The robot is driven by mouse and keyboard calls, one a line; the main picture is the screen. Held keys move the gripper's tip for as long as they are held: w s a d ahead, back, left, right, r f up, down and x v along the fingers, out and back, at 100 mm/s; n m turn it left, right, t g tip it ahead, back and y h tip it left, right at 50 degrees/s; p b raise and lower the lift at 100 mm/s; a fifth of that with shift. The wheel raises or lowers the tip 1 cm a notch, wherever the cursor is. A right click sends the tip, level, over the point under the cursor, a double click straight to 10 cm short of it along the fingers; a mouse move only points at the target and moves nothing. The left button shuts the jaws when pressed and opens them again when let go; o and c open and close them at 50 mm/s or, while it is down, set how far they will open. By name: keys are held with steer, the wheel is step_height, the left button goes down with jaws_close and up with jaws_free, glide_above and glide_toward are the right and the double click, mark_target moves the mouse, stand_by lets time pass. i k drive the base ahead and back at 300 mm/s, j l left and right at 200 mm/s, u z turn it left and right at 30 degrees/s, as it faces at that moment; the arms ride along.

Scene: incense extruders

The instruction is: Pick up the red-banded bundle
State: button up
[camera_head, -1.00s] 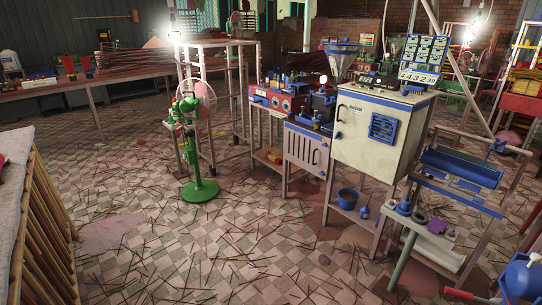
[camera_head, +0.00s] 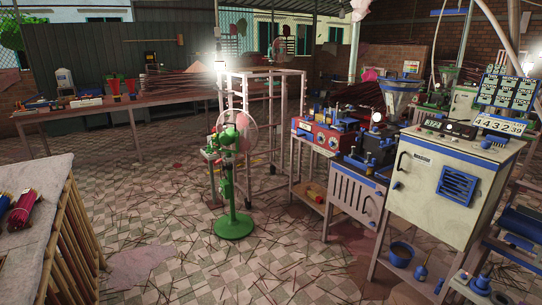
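I cannot make out for sure which thing is the red-banded bundle. A dark red roll-like object (camera_head: 25,212) lies on the grey-topped table (camera_head: 48,182) at the left edge, with another partly cut off beside it. Dark reddish stick heaps lie on the far bench (camera_head: 60,113). My gripper is not in view.
A green pedestal fan (camera_head: 233,227) stands mid-floor before a pale metal rack (camera_head: 274,86). A white cabinet (camera_head: 450,180) and machines line the right. Thin sticks litter the tiled floor, which is open between the left table and the fan.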

mark_target(316, 198)
steer(key=i, duration=4.25)
steer(key=i+j+z, duration=0.15)
steer(key=i, duration=0.6)
steer(key=i+j+z, duration=0.15)
steer(key=i, duration=0.6)
